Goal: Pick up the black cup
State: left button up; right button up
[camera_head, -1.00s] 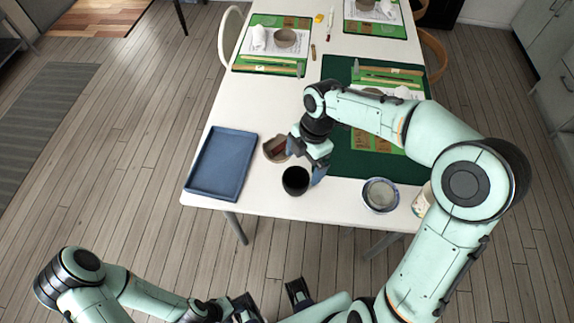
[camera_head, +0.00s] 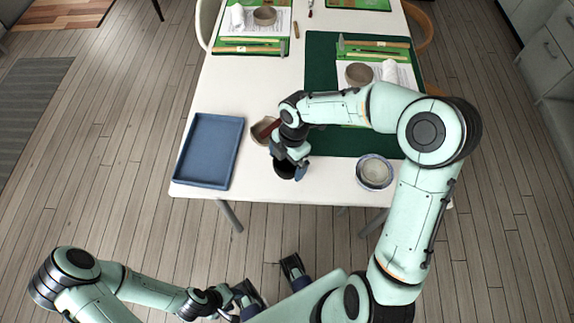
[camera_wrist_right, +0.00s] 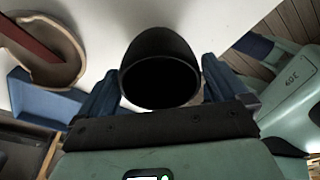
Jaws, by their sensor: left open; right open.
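The black cup (camera_head: 284,171) stands near the front edge of the white table, partly hidden under my right gripper in the head view. In the right wrist view the cup (camera_wrist_right: 160,70) lies between the two blue fingers of my right gripper (camera_wrist_right: 160,88), with its dark opening toward the camera. My right gripper (camera_head: 289,165) is open around the cup, and a small gap shows at its right finger; contact on the left is unclear. My left gripper (camera_head: 268,285) is open and empty, low in front of the table, away from the cup.
A blue tray (camera_head: 209,150) lies left of the cup. A broken beige bowl (camera_head: 259,132) with a reddish-brown stick stands close behind it. A bowl with a blue rim (camera_head: 374,172) stands to the right, by a dark green mat (camera_head: 330,146). Bare tabletop lies between tray and cup.

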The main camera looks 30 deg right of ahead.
jog(key=shift+a+f, duration=0.1)
jog(key=shift+f, duration=0.65)
jog(key=c, duration=0.9)
jog(key=shift+r, duration=0.15)
notch_tip(320, 180, up, 20)
jog(key=p, duration=0.3)
